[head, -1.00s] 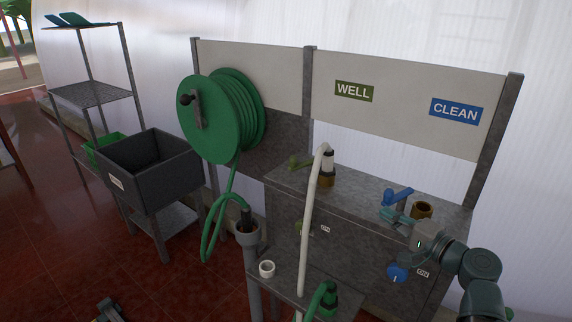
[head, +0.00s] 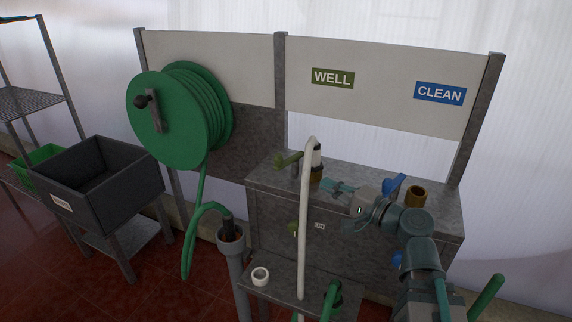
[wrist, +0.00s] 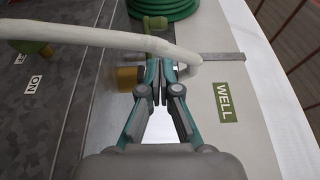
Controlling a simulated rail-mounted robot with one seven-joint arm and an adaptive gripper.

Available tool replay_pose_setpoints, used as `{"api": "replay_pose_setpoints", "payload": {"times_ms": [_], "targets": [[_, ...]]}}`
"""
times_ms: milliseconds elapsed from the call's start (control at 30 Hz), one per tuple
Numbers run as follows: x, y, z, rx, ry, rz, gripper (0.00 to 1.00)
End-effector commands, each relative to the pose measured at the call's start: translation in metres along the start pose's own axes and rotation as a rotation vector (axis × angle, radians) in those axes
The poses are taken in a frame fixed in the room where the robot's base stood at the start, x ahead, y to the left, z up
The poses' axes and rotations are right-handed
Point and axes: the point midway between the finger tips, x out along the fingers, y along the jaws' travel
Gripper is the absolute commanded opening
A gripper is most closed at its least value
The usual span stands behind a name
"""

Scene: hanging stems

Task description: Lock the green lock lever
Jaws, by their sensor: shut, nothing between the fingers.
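The green lever (head: 289,160) stands on the counter just left of the white hose's end, under the WELL sign. It also shows in the wrist view (wrist: 155,23), beyond the white hose. My gripper (head: 324,186) is shut and empty, right of the white hose and its brass coupling (head: 316,177). In the wrist view, my fingertips (wrist: 162,63) are close to the white hose, which crosses between them and the lever. I cannot tell whether they touch the hose.
The white hose (head: 306,220) rises in front of the counter. A blue lever (head: 393,185) and an open brass fitting (head: 415,197) are at right. An olive knob (head: 294,228) is on the cabinet front. The green hose reel (head: 170,122) hangs at left.

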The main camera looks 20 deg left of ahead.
Motion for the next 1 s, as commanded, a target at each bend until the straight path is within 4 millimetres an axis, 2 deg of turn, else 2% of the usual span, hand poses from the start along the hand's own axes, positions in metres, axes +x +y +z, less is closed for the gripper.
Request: {"api": "replay_pose_setpoints", "payload": {"times_ms": [267,933,1000], "targets": [[0.003,-0.003,0.000,0.000,-0.002,0.001,0.00],[0.026,-0.006,0.000,0.003,0.000,0.002,0.00],[0.045,-0.001,-0.001,0.000,-0.004,0.000,0.00]]}}
